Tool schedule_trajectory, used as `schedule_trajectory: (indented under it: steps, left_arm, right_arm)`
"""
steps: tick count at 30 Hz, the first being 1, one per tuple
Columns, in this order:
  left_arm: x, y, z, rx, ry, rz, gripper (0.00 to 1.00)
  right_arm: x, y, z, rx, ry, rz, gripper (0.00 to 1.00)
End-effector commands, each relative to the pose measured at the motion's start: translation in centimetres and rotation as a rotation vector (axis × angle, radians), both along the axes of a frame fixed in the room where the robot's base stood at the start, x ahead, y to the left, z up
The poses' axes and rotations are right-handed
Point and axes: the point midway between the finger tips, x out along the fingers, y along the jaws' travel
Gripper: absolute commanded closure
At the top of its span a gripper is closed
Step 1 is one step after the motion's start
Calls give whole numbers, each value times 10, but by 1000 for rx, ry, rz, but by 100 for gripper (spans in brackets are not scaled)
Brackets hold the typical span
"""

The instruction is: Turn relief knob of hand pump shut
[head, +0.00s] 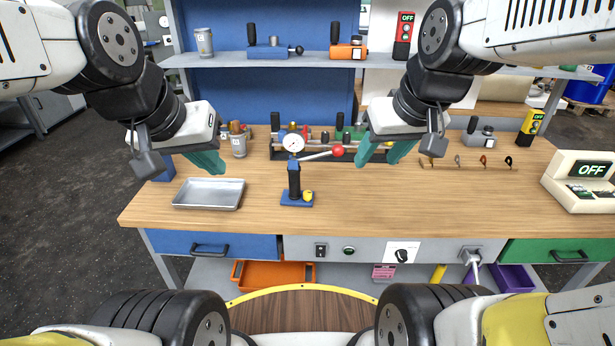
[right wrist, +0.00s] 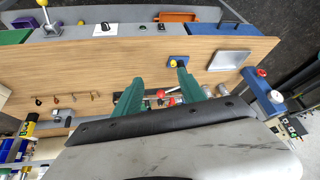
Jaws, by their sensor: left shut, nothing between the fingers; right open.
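My left gripper (head: 213,165) is shut and empty, left of the pump above the tray. My right gripper (head: 390,155) is open and empty, right of the pump, apart from the lever ball.
A metal tray (head: 209,193) lies left of the pump. A rack of tools (head: 350,140) stands behind it. A cream device reading OFF (head: 583,181) is at the far right, and a row of small hooks (head: 470,162) lies at the right. The front middle of the bench is clear.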

Motion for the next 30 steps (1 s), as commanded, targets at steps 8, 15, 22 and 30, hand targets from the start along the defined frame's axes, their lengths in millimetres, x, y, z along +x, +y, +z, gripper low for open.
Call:
schedule_trajectory:
  steps: [8,15,22,30]
  left_arm:
    - [0,0,0,0,0,0,100]
    - [0,0,0,0,0,0,100]
    - [0,0,0,0,0,0,100]
    - [0,0,0,0,0,0,100]
  right_arm:
    - [87,10,-62,-155,109,316,52]
    - [149,26,-135,-132,129,606,52]
    - [198,46,-203,-13,39,828,52]
    - [242,59,-245,108,-149,940,52]
